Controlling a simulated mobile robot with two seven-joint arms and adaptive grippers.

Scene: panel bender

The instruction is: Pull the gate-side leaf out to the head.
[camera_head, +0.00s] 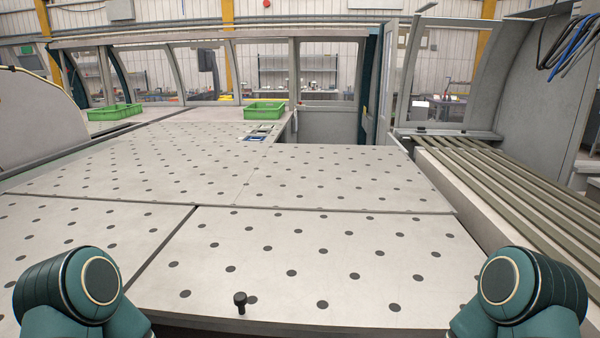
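The table in front of me is covered with pale leaves dotted with dark round spots. The nearest leaf (320,255) lies flat at front centre. A small black upright knob (240,303) stands near its front edge, left of the middle. A narrow seam separates it from the left front leaf (75,245). Another dotted leaf (345,175) lies behind it, with a dark line between them. I cannot tell by marking which leaf is the gate-side one. Neither gripper shows; only my teal arm links appear at the lower left and lower right corners, nothing touching the knob.
A slatted grey-green bed (510,180) with a pale side runs along the right. Green crates (265,110) (115,112) stand at the back. A grey curved housing (530,75) rises at right, with blue and black cables (572,45). The dotted leaves are clear of loose objects.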

